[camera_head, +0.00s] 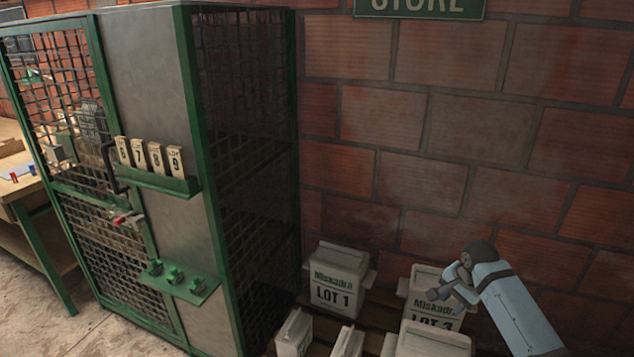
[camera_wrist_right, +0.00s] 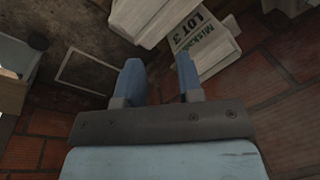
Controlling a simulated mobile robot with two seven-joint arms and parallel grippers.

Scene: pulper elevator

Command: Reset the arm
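My right arm (camera_head: 515,312) comes in from the lower right in the head view. Its gripper (camera_head: 458,283) is in front of a white lot box (camera_head: 425,308) marked "Miskadra" and partly covers it. In the right wrist view the two blue fingers of my right gripper (camera_wrist_right: 158,70) stand apart with nothing between them. A white box marked LOT 3 (camera_wrist_right: 188,36) lies beyond the fingertips in that view. I cannot tell the exact gap to the boxes. My left gripper is in neither view.
A green-framed mesh cabinet (camera_head: 160,60) stands at left, with a shelf of numbered tags (camera_head: 152,155) and a lower green shelf (camera_head: 178,284). A LOT 1 box (camera_head: 338,280) and other white boxes stand by the brick wall (camera_head: 420,140). A wooden table (camera_head: 18,188) is at far left.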

